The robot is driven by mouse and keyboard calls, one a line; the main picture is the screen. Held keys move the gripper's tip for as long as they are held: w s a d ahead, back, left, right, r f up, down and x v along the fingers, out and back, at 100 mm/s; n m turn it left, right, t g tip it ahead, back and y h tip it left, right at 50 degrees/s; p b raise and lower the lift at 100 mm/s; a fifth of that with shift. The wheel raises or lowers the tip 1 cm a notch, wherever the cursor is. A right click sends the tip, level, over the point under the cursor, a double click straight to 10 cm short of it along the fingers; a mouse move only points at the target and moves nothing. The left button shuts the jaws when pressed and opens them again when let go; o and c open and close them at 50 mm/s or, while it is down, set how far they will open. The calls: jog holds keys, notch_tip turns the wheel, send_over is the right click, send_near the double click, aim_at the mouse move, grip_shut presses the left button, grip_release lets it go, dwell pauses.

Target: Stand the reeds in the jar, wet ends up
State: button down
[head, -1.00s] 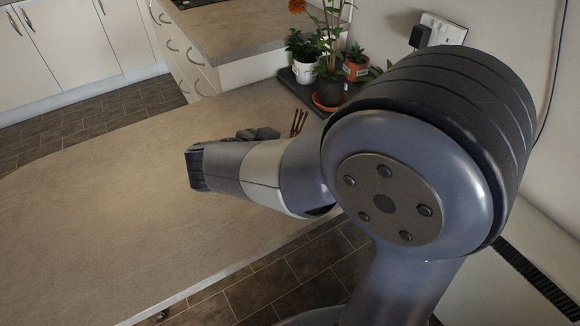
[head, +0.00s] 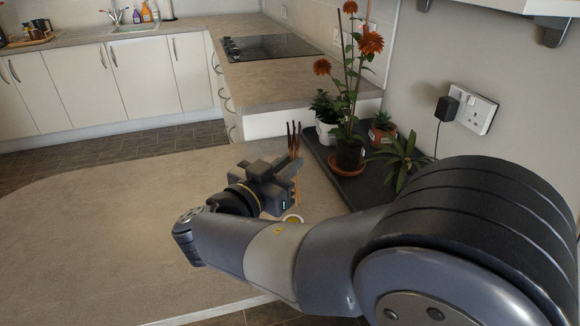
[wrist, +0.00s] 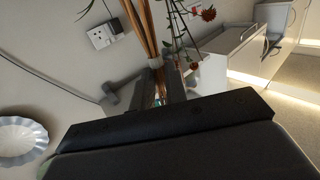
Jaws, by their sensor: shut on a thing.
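My gripper (head: 286,172) is shut on a small bundle of thin brown reeds (head: 294,138) above the counter. The reeds stand close to upright, with darker ends at the top; a short lighter piece shows below the fingers. In the wrist view the reeds (wrist: 147,32) run up from between the fingers (wrist: 157,88). A small round white thing with a yellow inside (head: 293,218) is partly hidden behind my forearm, below the gripper; I cannot tell whether it is the jar. No jar shows clearly.
A dark tray (head: 345,185) with several potted plants stands right of the reeds, against the wall. A white fluted dish (wrist: 22,138) shows in the wrist view. A socket with a black plug (head: 474,110) is on the wall. The counter (head: 110,215) is clear at left.

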jog(key=shift+f+b, duration=0.2)
jog(key=shift+b, duration=0.7)
notch_tip(320, 180, down, 11)
jog(key=b, duration=1.4)
jog(key=shift+r+b, duration=0.2)
jog(key=shift+b, duration=0.2)
jog(key=c, duration=1.3)
grip_release()
jog(key=shift+c, duration=0.2)
jog(key=shift+o, duration=0.5)
jog(key=o, duration=1)
jog(key=shift+o, duration=0.2)
